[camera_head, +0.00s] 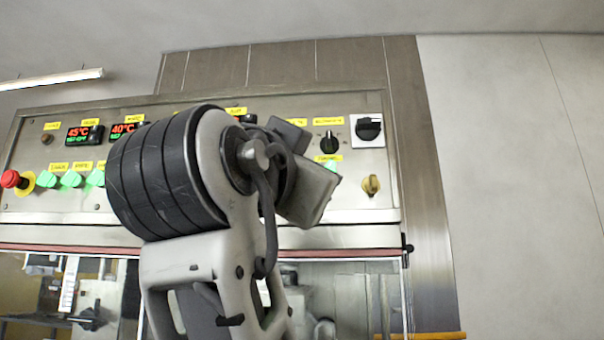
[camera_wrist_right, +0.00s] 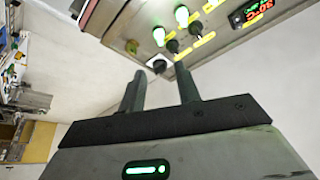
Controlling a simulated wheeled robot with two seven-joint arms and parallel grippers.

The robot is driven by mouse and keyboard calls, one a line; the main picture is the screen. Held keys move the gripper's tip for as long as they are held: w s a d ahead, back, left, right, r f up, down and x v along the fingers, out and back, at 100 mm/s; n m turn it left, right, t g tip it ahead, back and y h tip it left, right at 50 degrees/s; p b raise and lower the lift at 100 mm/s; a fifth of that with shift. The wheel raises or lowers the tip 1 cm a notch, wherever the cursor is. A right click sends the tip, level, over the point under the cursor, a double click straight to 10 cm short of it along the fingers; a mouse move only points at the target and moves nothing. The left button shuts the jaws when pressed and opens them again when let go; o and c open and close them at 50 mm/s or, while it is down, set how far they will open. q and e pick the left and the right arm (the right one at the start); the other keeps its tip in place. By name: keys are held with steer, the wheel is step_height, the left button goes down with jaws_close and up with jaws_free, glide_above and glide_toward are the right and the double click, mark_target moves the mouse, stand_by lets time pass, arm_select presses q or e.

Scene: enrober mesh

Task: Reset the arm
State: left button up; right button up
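My right gripper (camera_wrist_right: 159,74) shows in the right wrist view with its two dark fingers apart and nothing between them. Its fingertips point toward the control panel (camera_wrist_right: 230,45); whether they touch it I cannot tell. In the head view one of my arms stands raised in the middle, in front of the panel (camera_head: 70,210), and covers part of it. The gripper's fingers cannot be made out there. My left gripper is not in view.
A glazed opening lies below. A plain wall (camera_head: 520,180) is at the right.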

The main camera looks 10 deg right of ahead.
steer(key=shift+s+a+f, duration=0.1)
steer(key=shift+s+a, duration=0.05)
steer(key=shift+s, duration=0.05)
steer(key=shift+w, duration=0.1)
stand_by(0.4)
